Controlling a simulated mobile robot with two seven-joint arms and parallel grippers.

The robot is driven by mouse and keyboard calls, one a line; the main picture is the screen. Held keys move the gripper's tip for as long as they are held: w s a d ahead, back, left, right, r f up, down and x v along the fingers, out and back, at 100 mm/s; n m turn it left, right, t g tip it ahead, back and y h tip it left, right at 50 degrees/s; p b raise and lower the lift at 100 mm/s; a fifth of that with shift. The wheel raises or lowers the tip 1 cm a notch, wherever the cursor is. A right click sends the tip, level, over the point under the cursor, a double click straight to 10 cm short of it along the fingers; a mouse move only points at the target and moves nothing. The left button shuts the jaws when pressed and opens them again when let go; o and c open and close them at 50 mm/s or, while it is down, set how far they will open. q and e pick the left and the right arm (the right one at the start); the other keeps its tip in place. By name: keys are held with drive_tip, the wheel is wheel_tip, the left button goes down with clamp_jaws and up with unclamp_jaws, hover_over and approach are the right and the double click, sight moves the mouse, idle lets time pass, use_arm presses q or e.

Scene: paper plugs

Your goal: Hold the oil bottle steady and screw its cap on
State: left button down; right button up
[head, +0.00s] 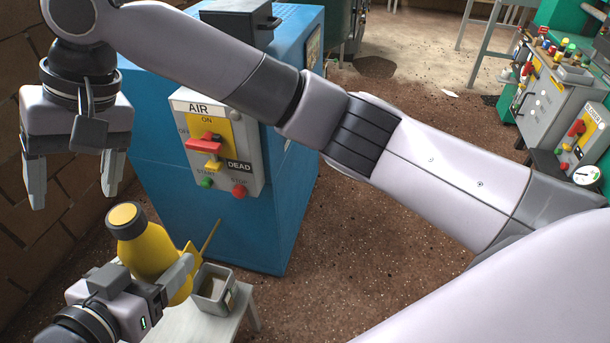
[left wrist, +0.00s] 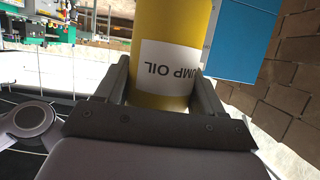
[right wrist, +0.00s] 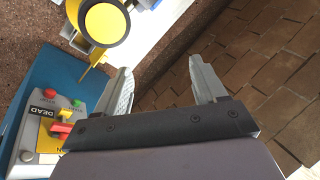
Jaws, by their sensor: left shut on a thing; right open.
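The yellow oil bottle (head: 148,250) is upright but tilted in the head view, over the small bench at lower left. Its label, reading "UMP OIL" where visible, shows in the left wrist view (left wrist: 165,70). My left gripper (head: 165,281) is shut on the bottle's body from the side. My right gripper (head: 73,198) is open and empty, above and left of the cap, fingers pointing down, apart from it.
A grey open box (head: 214,290) stands on the pale bench (head: 192,325), close to the bottle. A thin yellow rod (head: 210,238) rises near it. The blue cabinet (head: 235,215) with its AIR switch panel (head: 218,150) stands just behind. A brick wall (head: 20,215) bounds the left side.

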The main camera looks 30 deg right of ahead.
drive_tip(key=w+d+f+m+t+y, duration=0.25)
drive_tip(key=w+f+y, duration=0.2)
drive_tip(key=f, duration=0.65)
drive_tip(key=s+d+f+m+t+h, duration=0.1)
drive_tip(key=d+f+t, duration=0.55)
drive_tip(key=f, duration=0.75)
drive_tip(key=s+d+f+n+t+h, duration=0.1)
drive_tip(key=s+d+f+h, duration=0.2)
drive_tip(key=s+d+f, duration=0.3)
drive_tip(key=s+d+f+n+h, duration=0.1)
drive_tip(key=s+d+f+h, duration=0.3)
drive_tip(key=s+d+f, duration=0.3)
drive_tip(key=s+d, duration=0.5)
drive_tip(key=d, duration=0.2)
drive_tip(key=shift+s+d+t, duration=0.25)
drive_tip(key=shift+d+t, duration=0.15)
